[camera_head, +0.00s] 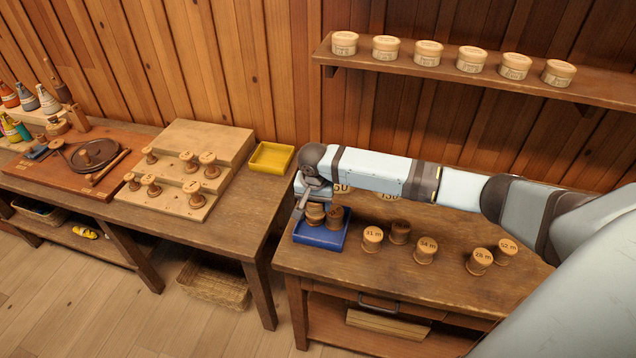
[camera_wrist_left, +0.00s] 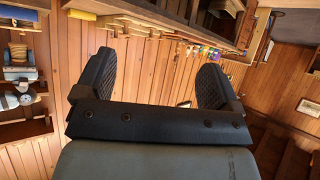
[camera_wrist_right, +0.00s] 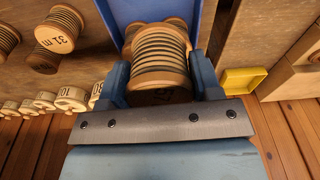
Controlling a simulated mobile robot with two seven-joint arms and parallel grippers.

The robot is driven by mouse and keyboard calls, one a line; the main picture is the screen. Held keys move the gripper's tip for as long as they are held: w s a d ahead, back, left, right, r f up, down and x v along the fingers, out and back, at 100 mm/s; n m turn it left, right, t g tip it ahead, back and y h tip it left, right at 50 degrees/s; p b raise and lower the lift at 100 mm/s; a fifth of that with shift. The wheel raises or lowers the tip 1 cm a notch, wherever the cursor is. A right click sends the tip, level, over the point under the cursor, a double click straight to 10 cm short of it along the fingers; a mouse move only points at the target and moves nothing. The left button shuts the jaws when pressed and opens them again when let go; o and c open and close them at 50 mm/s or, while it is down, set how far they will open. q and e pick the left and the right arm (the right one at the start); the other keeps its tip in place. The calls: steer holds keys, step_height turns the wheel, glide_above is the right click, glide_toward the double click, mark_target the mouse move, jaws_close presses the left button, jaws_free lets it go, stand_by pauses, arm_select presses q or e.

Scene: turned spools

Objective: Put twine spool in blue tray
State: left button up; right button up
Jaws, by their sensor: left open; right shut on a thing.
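The blue tray (camera_head: 320,243) sits at the left front corner of the right-hand table. My right gripper (camera_head: 306,200) is over the tray's left part, shut on a twine spool (camera_wrist_right: 160,60) wound with pale and dark bands. The held spool also shows in the head view (camera_head: 315,213), low at the tray; I cannot tell whether it touches the bottom. A dark wooden spool (camera_head: 335,216) stands beside it in the tray. In the right wrist view the tray wall (camera_wrist_right: 208,20) is close to the fingers. My left gripper (camera_wrist_left: 158,72) is open and empty, away from the tables.
Several numbered spools (camera_head: 425,250) stand on the table right of the tray. A yellow tray (camera_head: 271,157) and a stepped wooden rack (camera_head: 190,150) with spools are on the left table. A shelf (camera_head: 450,75) with tubs hangs above. A gap separates the tables.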

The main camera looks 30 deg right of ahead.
steer(key=shift+s+d+m, duration=0.2)
steer(key=shift+d+m, duration=0.1)
steer(key=shift+d, duration=0.25)
steer(key=shift+d+f, duration=0.15)
steer(key=shift+f, duration=0.4)
steer(key=shift+f+b, duration=0.7)
steer(key=shift+b, duration=0.1)
step_height(320, 180, down, 4)
steer(key=b, duration=0.4)
steer(key=shift+f+b, duration=0.35)
steer(key=shift+b, duration=0.05)
step_height(320, 180, down, 3)
steer(key=shift+r, duration=0.15)
arm_select(q)
steer(key=shift+m+h, duration=0.3)
steer(key=shift+d+f, duration=0.15)
steer(key=shift+f, duration=1.1)
steer(key=shift+d+f, duration=0.1)
steer(key=shift+f, duration=1.1)
arm_select(e)
steer(key=shift+f, duration=0.65)
